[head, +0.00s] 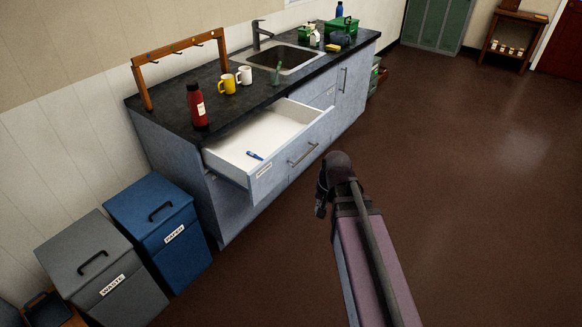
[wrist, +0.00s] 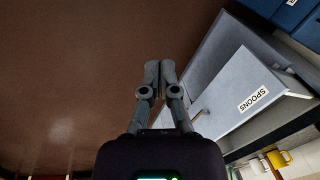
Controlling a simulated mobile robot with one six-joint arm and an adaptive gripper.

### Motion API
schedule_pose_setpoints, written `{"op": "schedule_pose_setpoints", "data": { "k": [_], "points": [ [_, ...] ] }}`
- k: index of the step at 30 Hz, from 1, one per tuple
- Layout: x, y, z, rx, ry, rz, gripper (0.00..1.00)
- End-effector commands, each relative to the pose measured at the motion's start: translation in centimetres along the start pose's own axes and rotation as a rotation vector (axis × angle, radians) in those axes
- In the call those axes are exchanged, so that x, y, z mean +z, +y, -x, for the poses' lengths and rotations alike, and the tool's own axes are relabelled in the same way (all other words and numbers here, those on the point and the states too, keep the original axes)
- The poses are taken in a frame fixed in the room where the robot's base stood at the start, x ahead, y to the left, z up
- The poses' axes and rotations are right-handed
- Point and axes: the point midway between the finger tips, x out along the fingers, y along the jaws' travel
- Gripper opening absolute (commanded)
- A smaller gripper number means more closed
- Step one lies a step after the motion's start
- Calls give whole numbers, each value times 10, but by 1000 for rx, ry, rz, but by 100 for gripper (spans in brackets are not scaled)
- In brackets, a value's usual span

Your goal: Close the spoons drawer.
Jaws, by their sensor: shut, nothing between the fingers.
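The spoons drawer (head: 290,158) is pulled well out of the blue-grey counter unit. Its front carries a bar handle (head: 303,153) and a small label. In the wrist view the drawer front (wrist: 232,112) is at the right, and its label reads "SPOONS". A small blue item (head: 254,155) lies on the drawer's white floor. My gripper (wrist: 159,68) is shut and empty, its two fingers side by side. In the head view my gripper (head: 321,192) is in front of the drawer front, to its right, seemingly apart from it. My wrist partly hides the fingers there.
A red bottle (head: 197,105), yellow mug (head: 228,84) and white mug (head: 244,76) stand on the dark countertop (head: 165,104) above the drawer. A blue paper bin (head: 160,220) and grey waste bin (head: 100,270) stand left. The brown floor at right is clear.

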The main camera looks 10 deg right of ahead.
Motion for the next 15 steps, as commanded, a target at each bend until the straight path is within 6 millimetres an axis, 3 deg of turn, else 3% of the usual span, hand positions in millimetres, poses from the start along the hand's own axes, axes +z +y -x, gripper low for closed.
{"op": "schedule_pose_setpoints", "data": {
  "k": [1,3,15],
  "points": [
    [-16,-5,-16,-35,6,-69,0],
    [-32,-13,-26,-91,12,-179,0],
    [-128,-52,-70,-421,-54,-828,0]
  ]
}}
